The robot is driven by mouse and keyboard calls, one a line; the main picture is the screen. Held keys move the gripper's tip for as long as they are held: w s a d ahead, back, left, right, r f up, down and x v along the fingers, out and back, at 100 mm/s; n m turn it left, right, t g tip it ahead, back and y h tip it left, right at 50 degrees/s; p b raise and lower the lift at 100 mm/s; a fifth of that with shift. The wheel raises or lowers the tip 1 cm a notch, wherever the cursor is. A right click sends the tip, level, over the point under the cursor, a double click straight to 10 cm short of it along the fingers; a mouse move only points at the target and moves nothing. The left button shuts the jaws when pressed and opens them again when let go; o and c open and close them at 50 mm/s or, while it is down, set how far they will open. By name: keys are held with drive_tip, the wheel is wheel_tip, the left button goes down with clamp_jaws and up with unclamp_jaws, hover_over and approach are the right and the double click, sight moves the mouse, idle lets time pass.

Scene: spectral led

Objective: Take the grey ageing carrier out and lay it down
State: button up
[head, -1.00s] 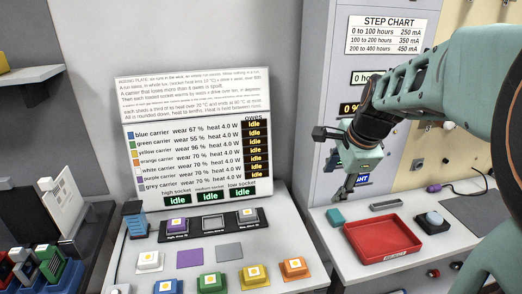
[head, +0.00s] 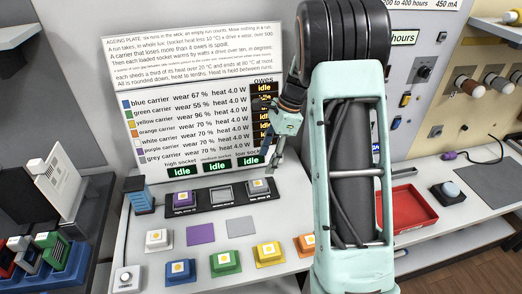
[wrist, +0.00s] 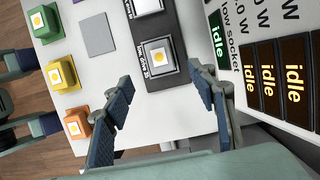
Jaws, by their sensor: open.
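The grey carrier (head: 259,187), a grey block with a white top and yellow dot, sits in the low socket at the right end of the black socket strip (head: 221,199). It also shows in the wrist view (wrist: 160,56), between and beyond my fingertips. My gripper (head: 272,153) is open and empty, above and a little right of that socket, near the display panel. The fingers (wrist: 161,76) do not appear to touch the carrier. A bare grey pad (head: 241,226) lies on the bench in front of the strip.
The purple carrier (head: 184,198) sits in the high socket; the middle socket (head: 221,193) looks empty. A bare purple pad (head: 200,234) and white, blue, green, yellow and orange (head: 305,243) carriers stand in front. The upright panel (head: 190,110) rises close behind. A red tray (head: 405,208) is right.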

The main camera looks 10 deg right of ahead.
sight(258, 183)
drive_tip(key=x, duration=1)
drive_tip(key=shift+s, duration=0.1)
drive_tip(key=c, duration=1.4)
drive_tip(key=shift+r, duration=0.1)
drive_tip(key=shift+r+p, duration=1.2)
drive_tip(key=shift+r, duration=0.25)
drive_tip(key=shift+r+p, duration=0.3)
drive_tip(key=shift+r, duration=0.1)
